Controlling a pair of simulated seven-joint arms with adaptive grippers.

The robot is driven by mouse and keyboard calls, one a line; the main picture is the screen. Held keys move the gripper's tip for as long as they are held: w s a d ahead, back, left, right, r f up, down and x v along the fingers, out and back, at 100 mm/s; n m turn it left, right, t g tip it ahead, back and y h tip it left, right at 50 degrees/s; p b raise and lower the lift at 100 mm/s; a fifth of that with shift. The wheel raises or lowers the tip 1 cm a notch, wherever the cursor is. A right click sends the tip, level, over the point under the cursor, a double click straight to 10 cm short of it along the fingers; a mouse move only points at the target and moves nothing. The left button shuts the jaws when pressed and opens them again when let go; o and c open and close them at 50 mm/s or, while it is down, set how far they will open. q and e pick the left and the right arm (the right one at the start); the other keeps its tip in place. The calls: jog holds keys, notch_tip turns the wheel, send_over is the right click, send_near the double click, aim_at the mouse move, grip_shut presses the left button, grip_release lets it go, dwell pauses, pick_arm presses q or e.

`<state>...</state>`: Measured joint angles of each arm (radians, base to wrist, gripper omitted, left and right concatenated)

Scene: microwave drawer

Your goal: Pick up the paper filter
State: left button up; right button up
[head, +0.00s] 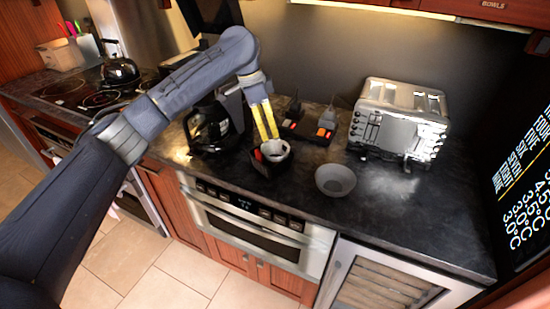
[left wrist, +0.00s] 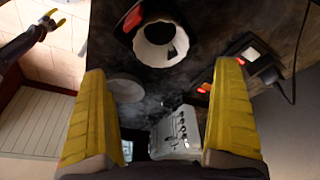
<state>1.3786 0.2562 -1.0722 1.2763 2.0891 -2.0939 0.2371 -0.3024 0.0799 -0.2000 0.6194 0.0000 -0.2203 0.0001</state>
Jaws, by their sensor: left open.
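The paper filter (head: 274,149) is white and sits in a small black holder (head: 262,166) with a red part, on the dark counter. In the left wrist view the filter (left wrist: 152,50) shows as a fluted white cup with a dark inside, tilted in the holder. My left gripper (head: 266,121) reaches down just above the filter. In the left wrist view its yellow fingers (left wrist: 161,118) are wide apart with nothing between them. My right gripper (left wrist: 51,22) shows small at the upper left of the left wrist view, its yellow fingers apart and empty.
A grey bowl (head: 335,180) stands right of the holder. A silver toaster (head: 398,120) is at the back right. A black coffee pot (head: 210,128) stands close on the left. Black devices with orange lights (head: 325,131) lie behind. The front right counter is clear.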

aim_at(274, 146)
pick_arm(q)
jog(key=shift+a+x, duration=0.1)
jog(key=shift+x, duration=2.2)
jog(key=shift+a+x, duration=0.15)
jog(key=shift+x, duration=2.1)
jog(key=shift+w, duration=0.1)
jog(key=c, duration=1)
